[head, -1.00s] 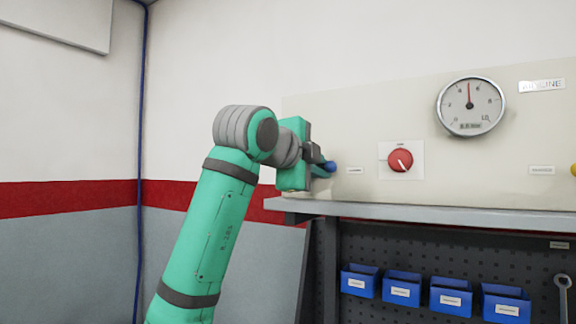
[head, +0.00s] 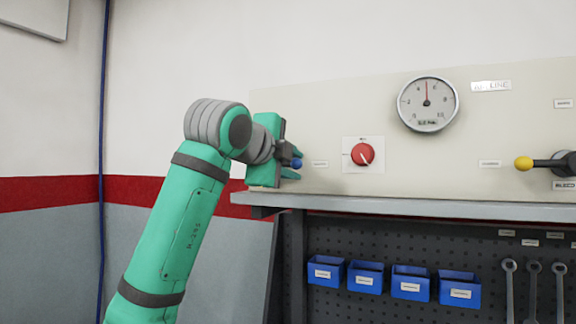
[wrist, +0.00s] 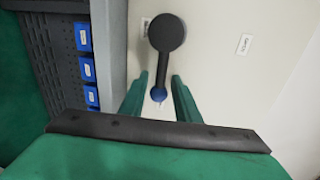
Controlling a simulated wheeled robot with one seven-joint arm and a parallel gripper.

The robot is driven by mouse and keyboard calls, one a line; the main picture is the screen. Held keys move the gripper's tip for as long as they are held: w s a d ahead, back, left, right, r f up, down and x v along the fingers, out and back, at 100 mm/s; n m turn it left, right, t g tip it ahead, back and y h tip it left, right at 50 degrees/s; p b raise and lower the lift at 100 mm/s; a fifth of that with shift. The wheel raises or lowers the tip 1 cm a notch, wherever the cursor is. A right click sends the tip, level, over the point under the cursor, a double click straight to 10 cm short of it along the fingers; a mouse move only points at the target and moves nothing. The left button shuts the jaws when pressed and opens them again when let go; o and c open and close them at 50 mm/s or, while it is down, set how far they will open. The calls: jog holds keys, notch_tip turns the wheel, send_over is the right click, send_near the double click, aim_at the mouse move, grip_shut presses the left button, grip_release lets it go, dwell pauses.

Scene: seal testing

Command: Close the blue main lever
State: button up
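The blue main lever has a black round hub and a black arm (wrist: 164,62) ending in a blue knob (wrist: 159,93) in the wrist view. The knob also shows in the head view (head: 297,163), just right of my gripper, whose body hides the rest of the lever. My gripper (head: 292,164) is open at the left end of the panel. In the wrist view its two green fingers (wrist: 159,97) stand on either side of the knob, with a visible gap on each side. I cannot tell how deep the knob sits between them.
The pale panel (head: 240,100) carries a red knob (head: 362,154), a round gauge (head: 428,104) and a yellow-tipped lever (head: 524,163) at right. A grey shelf (head: 420,208) runs below it. Blue bins (head: 411,283) and wrenches (head: 533,290) hang under the shelf.

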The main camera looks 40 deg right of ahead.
jog(key=shift+w+a, duration=0.25)
jog(key=shift+w, duration=0.25)
jog(key=v, duration=1)
jog(key=shift+s+a, duration=0.25)
jog(key=shift+s, duration=0.1)
jog(key=shift+w, duration=0.1)
